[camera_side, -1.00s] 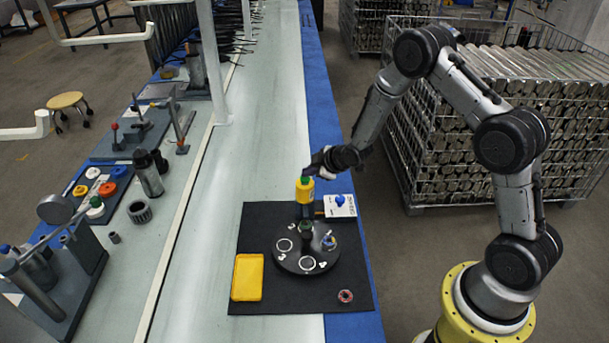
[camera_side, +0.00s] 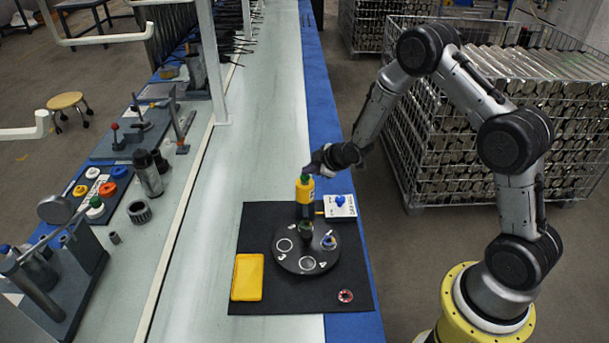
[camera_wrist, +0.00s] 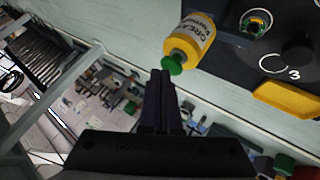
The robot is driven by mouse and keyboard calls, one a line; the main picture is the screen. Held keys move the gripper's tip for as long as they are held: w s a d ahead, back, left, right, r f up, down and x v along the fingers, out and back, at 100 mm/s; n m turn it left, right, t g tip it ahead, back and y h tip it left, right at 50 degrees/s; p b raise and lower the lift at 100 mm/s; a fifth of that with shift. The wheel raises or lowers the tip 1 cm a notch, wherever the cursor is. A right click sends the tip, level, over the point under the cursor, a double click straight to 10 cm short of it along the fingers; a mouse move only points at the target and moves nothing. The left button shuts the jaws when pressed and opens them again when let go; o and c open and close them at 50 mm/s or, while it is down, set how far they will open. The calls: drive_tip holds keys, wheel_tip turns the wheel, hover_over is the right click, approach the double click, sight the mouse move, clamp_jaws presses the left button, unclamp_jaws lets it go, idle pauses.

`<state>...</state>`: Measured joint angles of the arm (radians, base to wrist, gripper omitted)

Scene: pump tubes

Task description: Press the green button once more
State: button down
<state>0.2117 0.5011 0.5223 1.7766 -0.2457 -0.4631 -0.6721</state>
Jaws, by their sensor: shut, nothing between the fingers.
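The green button (camera_side: 305,177) sits on top of an upright yellow pump bottle (camera_side: 305,191) at the back of the black mat. In the wrist view the green button (camera_wrist: 173,65) and the yellow bottle (camera_wrist: 194,38), with dark lettering, are near the top middle. My gripper (camera_side: 308,170) is right at the button in the side view, its fingers together and empty. In the wrist view my gripper (camera_wrist: 162,74) has its fingertips beside the green button. I cannot tell whether they touch it.
A dark round turntable (camera_side: 307,262) with ring marks stands in front of the bottle. A white card with a blue knob (camera_side: 340,201) is right of it. A yellow tray (camera_side: 247,277) and a small red ring (camera_side: 345,296) lie on the mat (camera_side: 280,303).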

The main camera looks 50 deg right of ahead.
sight(309, 177)
drive_tip(key=shift+r, duration=3)
